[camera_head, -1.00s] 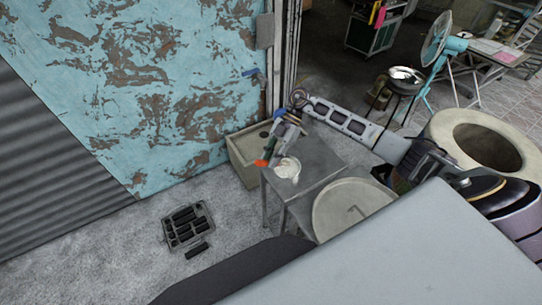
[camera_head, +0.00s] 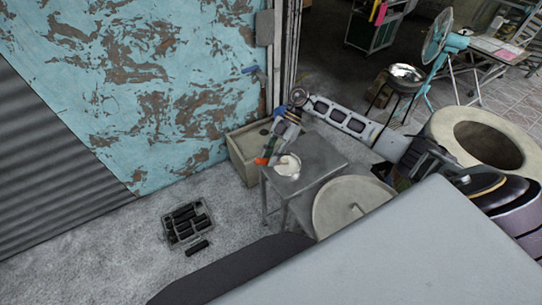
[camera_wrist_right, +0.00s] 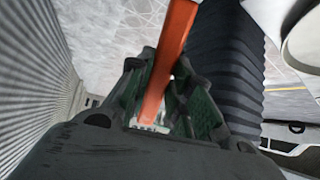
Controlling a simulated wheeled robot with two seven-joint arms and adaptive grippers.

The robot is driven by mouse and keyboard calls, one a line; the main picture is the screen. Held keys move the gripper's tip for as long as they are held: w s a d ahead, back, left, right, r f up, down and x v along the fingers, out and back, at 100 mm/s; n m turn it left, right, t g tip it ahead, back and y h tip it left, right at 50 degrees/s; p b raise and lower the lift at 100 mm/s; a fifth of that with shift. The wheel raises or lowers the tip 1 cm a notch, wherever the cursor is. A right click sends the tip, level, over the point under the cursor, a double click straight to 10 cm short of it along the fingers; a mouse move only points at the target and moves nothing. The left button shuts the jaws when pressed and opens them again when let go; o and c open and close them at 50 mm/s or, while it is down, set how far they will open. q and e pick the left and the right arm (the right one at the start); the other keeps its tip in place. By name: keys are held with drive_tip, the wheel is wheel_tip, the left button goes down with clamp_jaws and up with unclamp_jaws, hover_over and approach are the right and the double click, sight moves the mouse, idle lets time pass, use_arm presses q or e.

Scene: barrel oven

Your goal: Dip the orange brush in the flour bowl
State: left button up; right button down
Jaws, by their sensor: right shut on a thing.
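The orange brush (camera_head: 262,161) is held in my right gripper (camera_head: 270,152) at the left edge of the small grey table. In the right wrist view the brush (camera_wrist_right: 168,55) is an orange bar standing between the dark fingers of my right gripper (camera_wrist_right: 165,105), which is shut on it. The pale flour bowl (camera_head: 288,166) sits on the table just right of the brush. The brush overlaps the bowl's left side in the picture; I cannot tell whether they touch. The brush's bristles are not clearly visible. My left gripper is out of view.
The grey table (camera_head: 322,152) has bare space to the right of the bowl. A round lid-like disc (camera_head: 335,210) lies in front of it. A stone box (camera_head: 243,160) stands behind left, against the wall. The barrel oven (camera_head: 450,130) is at right. A crate of dark pieces (camera_head: 172,238) lies on the floor.

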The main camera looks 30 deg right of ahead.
drive_tip(key=shift+f, duration=0.6)
idle(0.7)
drive_tip(key=shift+r, duration=0.15)
idle(0.3)
drive_tip(key=shift+r+p, duration=1)
drive_tip(key=shift+r, duration=2.4)
drive_tip(key=shift+r, duration=0.1)
wheel_tip(320, 180, up, 10)
